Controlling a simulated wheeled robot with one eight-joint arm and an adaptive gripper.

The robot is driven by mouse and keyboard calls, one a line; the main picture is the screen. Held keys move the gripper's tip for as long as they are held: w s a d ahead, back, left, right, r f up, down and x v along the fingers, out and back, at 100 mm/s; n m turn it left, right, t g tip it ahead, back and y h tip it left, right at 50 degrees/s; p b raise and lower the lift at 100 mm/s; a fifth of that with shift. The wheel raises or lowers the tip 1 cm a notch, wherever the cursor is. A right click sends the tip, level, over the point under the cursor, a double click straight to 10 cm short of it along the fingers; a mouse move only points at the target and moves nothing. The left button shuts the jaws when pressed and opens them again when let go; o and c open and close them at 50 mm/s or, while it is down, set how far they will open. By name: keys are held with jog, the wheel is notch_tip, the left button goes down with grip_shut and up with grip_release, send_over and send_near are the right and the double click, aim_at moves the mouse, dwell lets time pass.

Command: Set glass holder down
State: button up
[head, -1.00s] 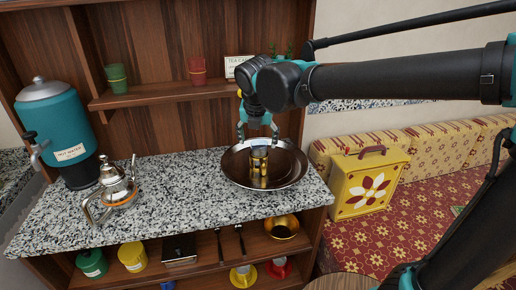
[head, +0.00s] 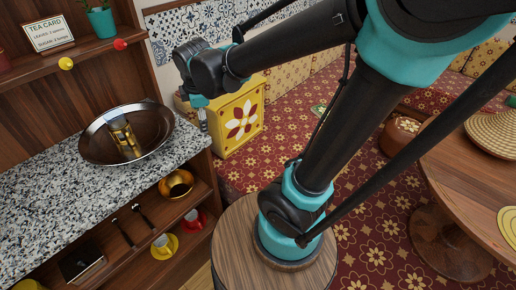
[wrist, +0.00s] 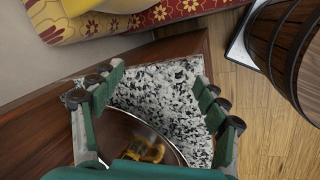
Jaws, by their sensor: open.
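The gold glass holder (head: 123,135) stands inside the wide metal bowl (head: 156,128) on the speckled counter. In the wrist view the holder (wrist: 147,151) shows gold at the bottom, partly hidden by my gripper's body, with the bowl (wrist: 112,128) around it. My gripper (wrist: 158,82) is open, with nothing between its fingers. In the head view my gripper (head: 203,118) is right of the bowl, apart from the holder, near the counter's right end, and its fingers are only partly visible.
Below the counter, a shelf holds a gold bowl (head: 176,184) and cups. A yellow case (head: 238,118) stands behind my arm. A round wooden table (head: 455,165) is at the right. The counter left of the bowl is bare.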

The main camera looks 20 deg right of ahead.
jog(key=s+d+f+m, duration=0.5)
jog(key=d+m, duration=0.3)
jog(key=m, duration=0.1)
jog(key=s+d+f+m, duration=0.5)
jog(key=d+m, duration=0.3)
jog(key=m, duration=0.1)
jog(key=shift+d+f+m, duration=0.2)
jog(key=shift+d+m, duration=0.05)
jog(key=shift+m, duration=0.05)
